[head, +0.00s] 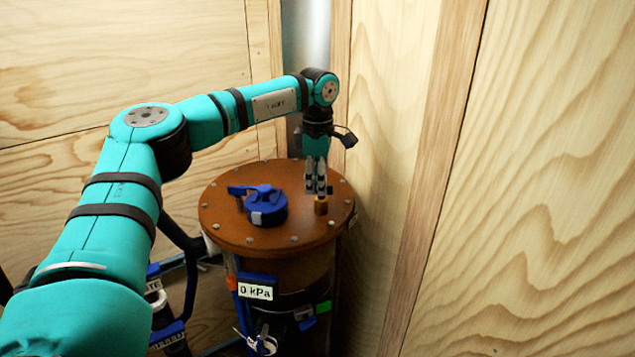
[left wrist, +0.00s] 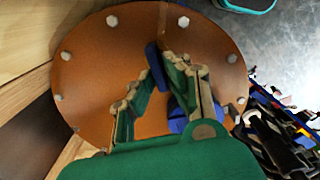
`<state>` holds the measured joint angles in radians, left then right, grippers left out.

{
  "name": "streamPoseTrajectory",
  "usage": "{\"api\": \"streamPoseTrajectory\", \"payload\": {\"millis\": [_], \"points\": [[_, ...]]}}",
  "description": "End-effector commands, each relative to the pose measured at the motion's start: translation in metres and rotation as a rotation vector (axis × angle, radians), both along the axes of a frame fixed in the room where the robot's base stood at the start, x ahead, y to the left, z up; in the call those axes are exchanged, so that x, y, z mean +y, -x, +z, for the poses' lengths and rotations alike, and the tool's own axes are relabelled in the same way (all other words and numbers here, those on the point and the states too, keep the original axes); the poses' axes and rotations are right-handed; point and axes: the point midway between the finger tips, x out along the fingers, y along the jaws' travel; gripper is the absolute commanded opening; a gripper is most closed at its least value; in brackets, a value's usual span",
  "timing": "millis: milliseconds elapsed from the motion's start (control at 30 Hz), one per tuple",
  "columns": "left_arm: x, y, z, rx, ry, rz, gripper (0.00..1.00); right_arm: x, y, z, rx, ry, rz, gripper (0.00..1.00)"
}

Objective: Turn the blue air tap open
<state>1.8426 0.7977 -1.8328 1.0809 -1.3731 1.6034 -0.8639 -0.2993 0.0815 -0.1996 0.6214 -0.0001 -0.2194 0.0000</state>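The blue tap (head: 265,206) stands on the round orange-brown lid (head: 222,230), its handle pointing left in the head view. My right gripper is not in view.
Bolts ring the lid. A 0 kPa display (head: 256,292) sits on the vessel's front, with more fittings below. A wooden wall (head: 400,130) rises close to the right of the lid. Blue-framed gear (head: 170,325) stands at lower left.

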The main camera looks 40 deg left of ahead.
Motion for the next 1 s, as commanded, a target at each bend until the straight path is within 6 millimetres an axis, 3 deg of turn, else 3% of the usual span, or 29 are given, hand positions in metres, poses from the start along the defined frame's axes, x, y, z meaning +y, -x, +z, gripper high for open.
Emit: {"api": "streamPoseTrajectory", "payload": {"millis": [467, 1000], "points": [[-0.0001, 0.0003, 0.0001, -0.001, 0.000, 0.054, 0.00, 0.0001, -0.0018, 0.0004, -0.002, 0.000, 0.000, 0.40], [-0.0025, 0.0034, 0.0000, 0.000, 0.000, 0.490, 0.00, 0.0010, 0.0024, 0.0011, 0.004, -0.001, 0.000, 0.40]]}}
